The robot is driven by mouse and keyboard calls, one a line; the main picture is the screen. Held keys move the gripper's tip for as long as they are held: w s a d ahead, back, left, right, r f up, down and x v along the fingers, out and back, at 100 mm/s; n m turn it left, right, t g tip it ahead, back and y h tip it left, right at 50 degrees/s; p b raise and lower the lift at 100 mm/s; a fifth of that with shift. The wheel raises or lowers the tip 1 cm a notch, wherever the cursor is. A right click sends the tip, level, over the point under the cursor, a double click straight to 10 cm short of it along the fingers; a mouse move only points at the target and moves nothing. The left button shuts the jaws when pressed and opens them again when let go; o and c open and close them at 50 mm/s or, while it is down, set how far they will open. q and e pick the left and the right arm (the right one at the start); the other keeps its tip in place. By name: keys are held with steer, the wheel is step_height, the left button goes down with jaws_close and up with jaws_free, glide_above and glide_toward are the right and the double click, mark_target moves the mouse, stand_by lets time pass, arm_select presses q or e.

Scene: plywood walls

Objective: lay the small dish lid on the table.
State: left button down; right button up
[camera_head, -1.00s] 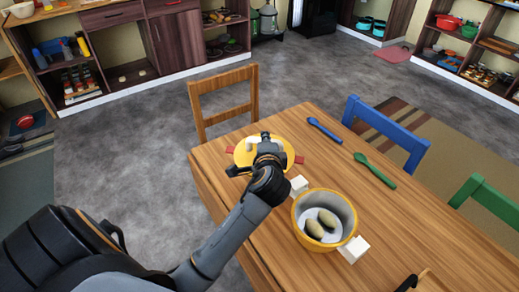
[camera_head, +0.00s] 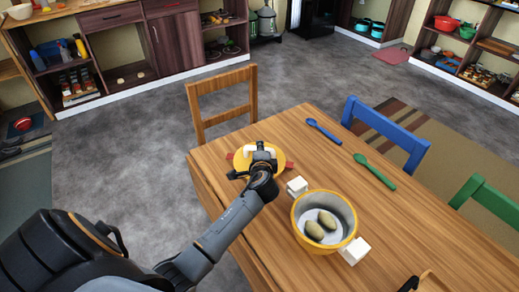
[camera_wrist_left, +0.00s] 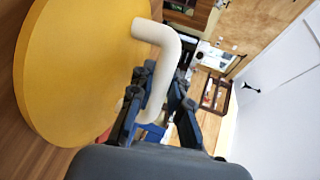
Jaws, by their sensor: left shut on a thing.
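The yellow round lid (camera_head: 243,170) is at the far left corner of the wooden table. It has a white bent handle, and it also shows in the left wrist view (camera_wrist_left: 75,65). My left gripper (camera_head: 260,157) is above the lid, shut on the white handle (camera_wrist_left: 168,50). Red tabs (camera_head: 289,165) stick out at both sides of the lid; I cannot tell whether they belong to it or to something under it. I cannot tell whether the lid's underside touches the table (camera_head: 300,128). My right gripper is not in view.
A yellow pot (camera_head: 300,232) with white handles stands to the right, holding two oval items. A blue spoon (camera_head: 324,131) and a green spoon (camera_head: 375,171) lie farther right. A wooden chair (camera_head: 222,103) stands behind the left corner. Bare tabletop lies between lid and spoons.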

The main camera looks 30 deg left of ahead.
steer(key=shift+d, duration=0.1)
arm_select(q)
steer(key=shift+f, duration=0.1)
steer(key=c, duration=1.5)
jaws_free()
steer(key=shift+o, duration=1.1)
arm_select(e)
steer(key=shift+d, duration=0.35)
arm_select(q)
steer(key=shift+r, duration=0.2)
steer(key=v, duration=1.2)
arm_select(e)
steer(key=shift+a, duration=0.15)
